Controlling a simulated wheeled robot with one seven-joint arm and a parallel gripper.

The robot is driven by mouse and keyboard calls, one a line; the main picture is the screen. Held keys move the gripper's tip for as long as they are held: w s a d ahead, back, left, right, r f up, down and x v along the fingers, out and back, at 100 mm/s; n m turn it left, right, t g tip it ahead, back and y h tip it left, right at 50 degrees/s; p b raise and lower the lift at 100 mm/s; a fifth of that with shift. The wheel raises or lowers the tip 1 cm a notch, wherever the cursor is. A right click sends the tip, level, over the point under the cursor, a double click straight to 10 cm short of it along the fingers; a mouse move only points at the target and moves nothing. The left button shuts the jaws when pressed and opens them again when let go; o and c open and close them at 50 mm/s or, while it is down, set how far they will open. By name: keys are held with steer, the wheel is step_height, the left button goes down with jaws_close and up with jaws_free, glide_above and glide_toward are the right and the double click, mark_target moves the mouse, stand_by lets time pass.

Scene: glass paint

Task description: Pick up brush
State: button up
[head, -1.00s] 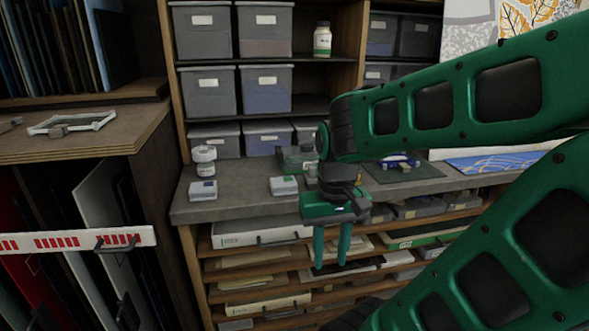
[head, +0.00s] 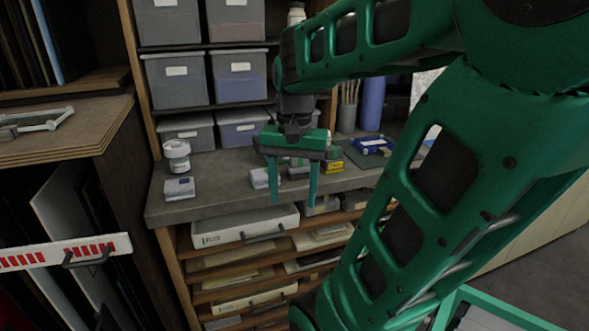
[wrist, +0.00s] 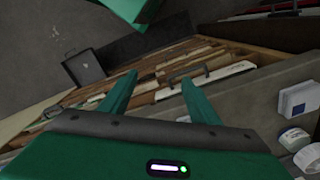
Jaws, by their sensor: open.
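Several thin brushes (head: 350,92) stand upright in a grey cup (head: 346,120) at the back of the grey workbench in the head view. They are not clearly visible in the wrist view. My gripper (head: 294,198) is open and empty, pointing down in front of the bench's front edge, left of and nearer than the brush cup. In the wrist view my gripper (wrist: 158,85) has its two green fingers spread with nothing between them.
A blue cylinder (head: 372,103) stands right of the cup. A white jar (head: 177,155), small boxes and a blue item (head: 373,145) are on the workbench (head: 220,178). Bins (head: 176,78) fill shelves behind. Open drawers (head: 245,226) lie below. A cabinet (head: 60,130) is left.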

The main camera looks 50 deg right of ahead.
steer(key=w+d+r+m, duration=0.2)
steer(key=d+r+m, duration=0.1)
steer(key=d, duration=0.1)
steer(key=w+d+r+m, duration=0.3)
steer(key=r+m, duration=0.1)
steer(key=w+d+r+m, duration=0.3)
steer(key=d+m, duration=0.1)
steer(key=shift+w+d+r, duration=0.15)
steer(key=shift+d+r, duration=0.05)
steer(key=shift+d, duration=0.1)
steer(key=shift+w+d+r+m, duration=0.1)
steer(key=shift+d+m, duration=0.1)
steer(key=shift+m, duration=0.2)
glide_above(299, 165)
steer(key=w, duration=0.1)
steer(key=f, duration=0.5)
steer(key=shift+w+d, duration=0.1)
steer(key=shift+d, duration=0.25)
steer(key=shift+s+d+f, duration=0.1)
steer(key=shift+s+f, duration=0.05)
steer(key=shift+f, duration=1.25)
steer(key=shift+s+f, duration=0.1)
steer(key=shift+f, duration=1.3)
steer(key=shift+c, duration=0.7)
steer(key=c, duration=1.1)
steer(key=shift+r, duration=0.1)
